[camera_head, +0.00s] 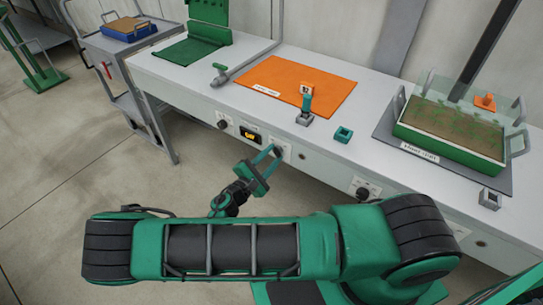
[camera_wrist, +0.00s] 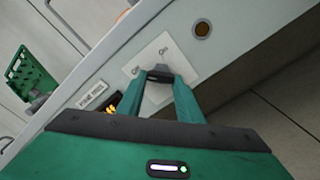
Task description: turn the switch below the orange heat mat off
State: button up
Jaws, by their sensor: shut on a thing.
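The orange heat mat (camera_head: 292,85) lies flat on the white bench top. Below it on the bench's front face is a white switch plate (camera_head: 286,150), with a dark knob (camera_head: 278,150) on it. In the wrist view the plate (camera_wrist: 183,62) carries small markings that I cannot read for sure, and the dark knob (camera_wrist: 159,73) sits between my fingertips. My gripper (camera_head: 277,151) is at this plate, shut on the knob. The fingers hide part of the knob, and I cannot tell its exact setting.
A lit display (camera_head: 250,135) and another knob (camera_head: 223,124) are left of the plate. A further knob (camera_head: 363,192) is to the right, below the seedling tray (camera_head: 450,160). A tool stand (camera_head: 305,117) and a green square holder (camera_head: 343,135) stand near the bench edge.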

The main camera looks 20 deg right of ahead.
jog(key=shift+w+a+f+n, duration=0.1)
jog(key=shift+a+n, duration=0.15)
jog(key=shift+n, duration=0.05)
jog(key=o, duration=1.1)
jog(key=shift+d, duration=0.15)
jog(key=v, duration=1.1)
jog(key=shift+w+d, duration=0.1)
